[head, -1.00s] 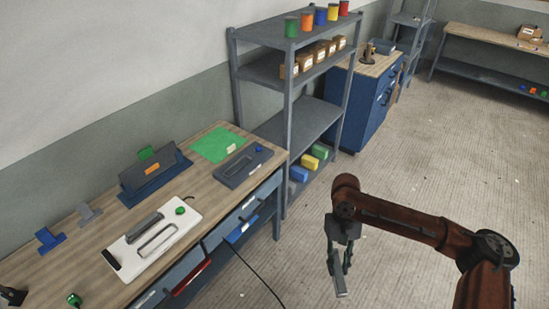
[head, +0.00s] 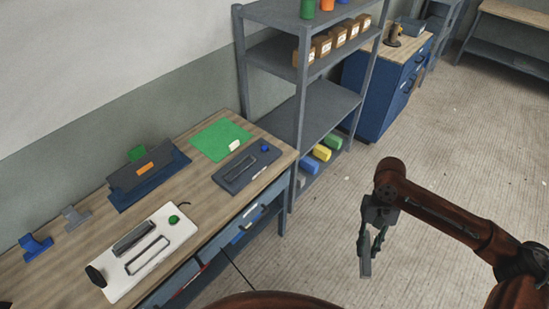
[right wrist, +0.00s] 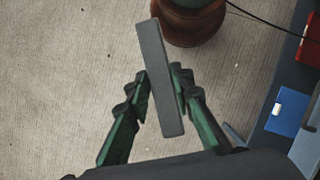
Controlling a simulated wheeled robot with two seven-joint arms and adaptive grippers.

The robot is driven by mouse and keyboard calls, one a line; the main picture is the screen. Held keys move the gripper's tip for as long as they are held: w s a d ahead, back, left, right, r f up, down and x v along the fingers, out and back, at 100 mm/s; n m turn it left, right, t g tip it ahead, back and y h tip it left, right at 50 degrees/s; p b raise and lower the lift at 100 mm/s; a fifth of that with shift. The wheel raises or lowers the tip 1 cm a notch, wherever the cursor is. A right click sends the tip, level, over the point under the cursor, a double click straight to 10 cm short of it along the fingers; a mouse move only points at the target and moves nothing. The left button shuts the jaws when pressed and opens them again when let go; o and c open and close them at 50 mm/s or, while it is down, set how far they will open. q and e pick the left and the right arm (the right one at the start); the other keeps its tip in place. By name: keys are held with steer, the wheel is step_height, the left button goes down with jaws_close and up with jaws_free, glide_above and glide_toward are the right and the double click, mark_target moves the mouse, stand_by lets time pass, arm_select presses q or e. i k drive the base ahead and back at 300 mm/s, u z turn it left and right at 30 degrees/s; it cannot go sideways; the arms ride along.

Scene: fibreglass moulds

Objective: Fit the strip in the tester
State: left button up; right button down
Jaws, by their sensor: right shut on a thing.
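My right gripper (head: 370,248) is shut on a grey strip (head: 365,266), held over the floor to the right of the bench. In the right wrist view, the strip (right wrist: 161,80) lies lengthwise between the green-black fingers (right wrist: 160,95). On the bench is a white device (head: 121,288) with an oblong slot, a dark bar beside it, a black end piece and a green button. Farther back is a dark grey device (head: 236,180) with a similar slot and a blue button. I cannot tell which is the tester. My left gripper is not in view.
The wooden bench (head: 200,213) also bears a green mat (head: 218,139), a blue stand (head: 130,197) and small blue and grey brackets. A grey shelf unit (head: 300,120) stands beyond it. A black cable hangs at the front. Open floor lies under the strip.

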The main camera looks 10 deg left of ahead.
mark_target(240, 169)
steer(key=u, duration=0.55)
steer(key=i, duration=1)
steer(key=u, duration=0.75)
